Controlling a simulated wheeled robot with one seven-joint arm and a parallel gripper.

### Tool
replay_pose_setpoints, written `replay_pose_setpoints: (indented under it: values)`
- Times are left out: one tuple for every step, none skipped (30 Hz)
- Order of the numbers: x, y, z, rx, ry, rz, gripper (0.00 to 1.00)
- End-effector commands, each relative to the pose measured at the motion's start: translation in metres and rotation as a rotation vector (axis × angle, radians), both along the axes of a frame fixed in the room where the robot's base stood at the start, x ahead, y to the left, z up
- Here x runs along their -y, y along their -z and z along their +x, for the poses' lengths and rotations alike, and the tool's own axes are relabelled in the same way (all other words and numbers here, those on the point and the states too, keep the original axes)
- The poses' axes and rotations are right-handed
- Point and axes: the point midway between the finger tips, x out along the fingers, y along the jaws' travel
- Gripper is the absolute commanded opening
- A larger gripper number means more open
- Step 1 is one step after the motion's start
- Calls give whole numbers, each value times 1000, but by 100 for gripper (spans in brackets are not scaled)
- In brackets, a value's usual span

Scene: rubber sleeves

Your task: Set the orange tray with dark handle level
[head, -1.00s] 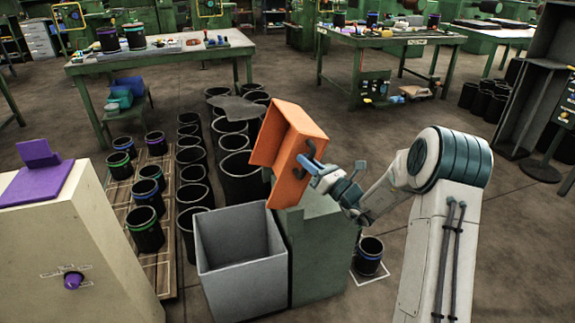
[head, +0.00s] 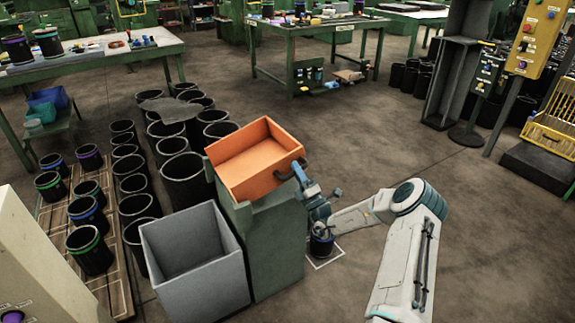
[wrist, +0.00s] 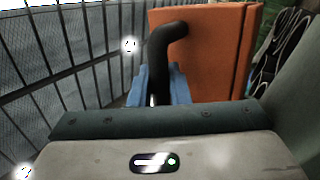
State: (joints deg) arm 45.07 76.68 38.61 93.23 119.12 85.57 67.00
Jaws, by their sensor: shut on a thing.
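The orange tray (head: 245,167) is an open box with a dark handle (head: 290,166) on its right side. My gripper (head: 301,173) is at the tray's right side, shut on the dark handle. In the wrist view the handle (wrist: 160,62) rises between the blue fingers (wrist: 152,88), with the orange wall (wrist: 205,50) behind it. The tray's underside is hidden, so its contact with the stand cannot be told.
A grey open bin (head: 195,255) stands left of the green stand. Several black sleeves (head: 182,180) stand behind and left, some on a wooden pallet (head: 120,285). One black sleeve (head: 321,243) stands on a marked floor square by my arm.

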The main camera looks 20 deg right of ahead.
Motion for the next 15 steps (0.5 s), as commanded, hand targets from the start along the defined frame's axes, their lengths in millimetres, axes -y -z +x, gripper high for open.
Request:
replay_pose_setpoints:
  values:
    - [4,10,1,-8,2,38,0]
    - [6,14,1,-14,2,58,0]
    - [8,20,2,-22,1,84,0]
    - [10,23,3,-27,2,102,0]
    - [11,27,3,-32,1,118,0]
    - [13,32,4,-39,0,140,0]
    - [14,34,4,-42,1,155,0]
    - [15,37,4,-46,1,168,0]
    - [16,41,4,-50,0,185,0]
    - [16,43,5,-54,-1,197,0]
    - [17,45,5,-57,-1,206,0]
    - [18,48,5,-60,-1,217,0]
    - [18,49,5,-63,-1,226,0]
    - [19,50,6,-64,-2,232,0]
    - [19,52,6,-67,-2,239,0]
